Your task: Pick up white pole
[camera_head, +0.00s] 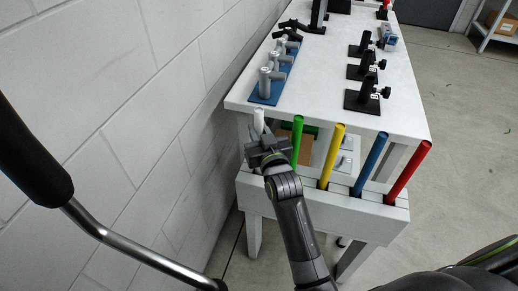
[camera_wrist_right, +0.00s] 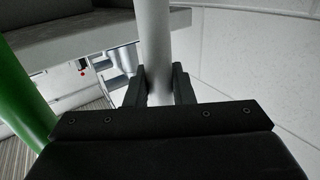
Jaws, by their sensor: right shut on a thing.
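The white pole (camera_head: 258,120) stands at the left end of a row of coloured poles at the table's near side. In the head view only its top shows above my right gripper (camera_head: 268,147). In the right wrist view the white pole (camera_wrist_right: 156,45) runs upright between the two black fingers of my right gripper (camera_wrist_right: 158,88), which are shut on it. The pole's lower end is hidden behind the gripper. My left gripper is not in view.
A green pole (camera_head: 297,140) stands close to the right of my gripper, then yellow (camera_head: 332,157), blue (camera_head: 370,164) and red (camera_head: 408,172) poles in the white rack (camera_head: 345,205). A white table (camera_head: 325,85) holds black clamps and a blue fixture. A wall (camera_head: 150,110) rises at left.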

